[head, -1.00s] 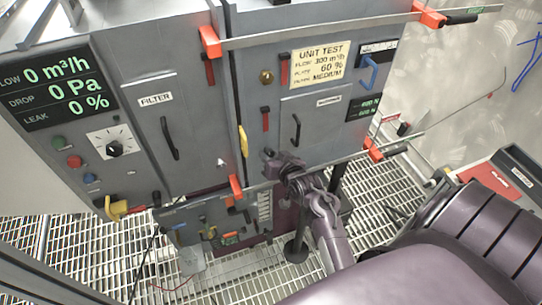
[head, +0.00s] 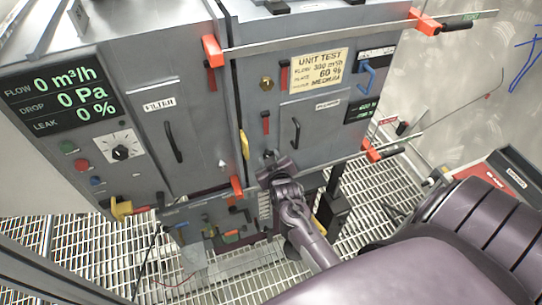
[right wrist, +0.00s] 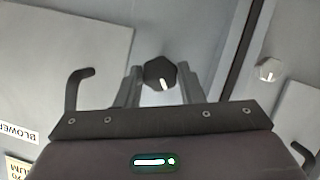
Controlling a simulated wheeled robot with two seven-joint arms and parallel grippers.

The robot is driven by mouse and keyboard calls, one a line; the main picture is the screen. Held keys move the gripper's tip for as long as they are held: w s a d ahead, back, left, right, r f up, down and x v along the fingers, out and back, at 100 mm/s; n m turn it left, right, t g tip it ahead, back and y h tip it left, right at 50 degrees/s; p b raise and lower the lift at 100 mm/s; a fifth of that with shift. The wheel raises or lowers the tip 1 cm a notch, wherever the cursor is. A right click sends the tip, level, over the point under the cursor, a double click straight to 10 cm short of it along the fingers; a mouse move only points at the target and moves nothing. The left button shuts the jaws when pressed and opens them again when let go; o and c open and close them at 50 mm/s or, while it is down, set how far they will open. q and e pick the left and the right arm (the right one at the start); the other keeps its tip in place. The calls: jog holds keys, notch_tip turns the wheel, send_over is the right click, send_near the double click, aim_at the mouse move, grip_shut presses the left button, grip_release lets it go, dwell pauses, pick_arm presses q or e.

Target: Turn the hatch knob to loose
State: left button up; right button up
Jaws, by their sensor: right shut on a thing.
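A dark knob (right wrist: 158,72) with a white mark shows in the right wrist view, on the grey cabinet beside the hatch door (right wrist: 70,60) labelled BLOWER. Its mark points down and slightly right in that view. My right gripper (right wrist: 160,86) has one finger on each side of the knob and is shut on it. In the head view my right gripper (head: 269,163) is at the lower left of the blower hatch door (head: 308,130) and mostly hides the knob. My left gripper is not in view.
A second, paler knob (right wrist: 268,69) sits across the panel seam in the wrist view. A black door handle (head: 296,133), a yellow handle (head: 244,143) and orange-ended bars (head: 236,187) stick out near my right gripper. Grating floor (head: 350,210) lies below.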

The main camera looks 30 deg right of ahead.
jog(key=shift+w+d+f+n+t+h+b, duration=0.1)
jog(key=shift+n+t+h+b, duration=0.8)
jog(key=shift+n, duration=3.75)
jog(key=shift+w+d+f+n+t+h+p, duration=0.1)
jog(key=shift+n+t+p, duration=0.15)
jog(key=shift+n+t, duration=3)
jog(key=shift+n+g+h+b, duration=0.1)
jog(key=shift+n+h+b, duration=0.35)
jog(key=shift+n, duration=5.85)
jog(key=o, duration=0.7)
jog(key=shift+f, duration=0.2)
jog(key=shift+f, duration=0.1)
